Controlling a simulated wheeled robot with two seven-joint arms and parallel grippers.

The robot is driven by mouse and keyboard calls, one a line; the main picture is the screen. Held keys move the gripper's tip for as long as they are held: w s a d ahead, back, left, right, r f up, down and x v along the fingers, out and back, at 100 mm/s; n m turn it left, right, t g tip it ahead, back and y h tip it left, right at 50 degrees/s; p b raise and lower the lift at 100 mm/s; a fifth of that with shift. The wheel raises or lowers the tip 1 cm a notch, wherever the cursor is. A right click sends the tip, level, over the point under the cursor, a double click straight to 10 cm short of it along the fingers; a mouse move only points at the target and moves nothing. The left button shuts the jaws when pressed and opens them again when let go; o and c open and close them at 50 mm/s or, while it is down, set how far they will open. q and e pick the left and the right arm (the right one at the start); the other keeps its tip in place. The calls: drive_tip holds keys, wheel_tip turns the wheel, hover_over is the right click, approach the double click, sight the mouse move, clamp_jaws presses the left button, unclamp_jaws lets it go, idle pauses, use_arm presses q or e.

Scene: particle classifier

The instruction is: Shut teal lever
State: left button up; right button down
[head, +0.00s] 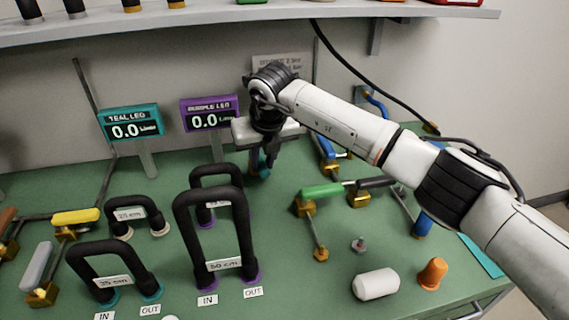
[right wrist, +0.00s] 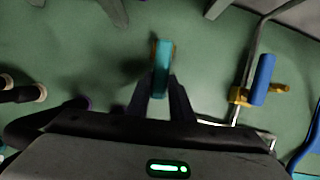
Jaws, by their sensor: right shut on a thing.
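My right gripper (head: 265,152) reaches in from the right and points down behind the black hoses in the head view. The right wrist view shows its two dark fingers (right wrist: 161,92) shut on the teal lever (right wrist: 163,66). The lever's teal handle sticks out beyond the fingertips. In the head view only a small teal piece (head: 262,168) shows below the fingers, and the rest of the lever is hidden. My left gripper is not in view.
Black U-shaped hoses (head: 212,220) stand in front of the gripper. A teal display (head: 131,124) and a purple display (head: 209,113), both reading 0.0, stand behind. A blue-handled valve (right wrist: 262,80) is to the right. A green handle (head: 322,190), white cylinder (head: 376,284) and orange plug (head: 432,273) are nearer.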

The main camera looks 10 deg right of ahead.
drive_tip(key=shift+a+m+h+b, duration=0.3)
drive_tip(key=shift+a+m, duration=0.15)
drive_tip(key=shift+m, duration=0.35)
drive_tip(key=c, duration=1.6)
unclamp_jaws()
drive_tip(key=shift+o, duration=0.2)
drive_tip(key=v, duration=1)
drive_tip(key=shift+r+b, duration=0.15)
drive_tip(key=shift+b, duration=0.15)
drive_tip(key=shift+s, duration=0.15)
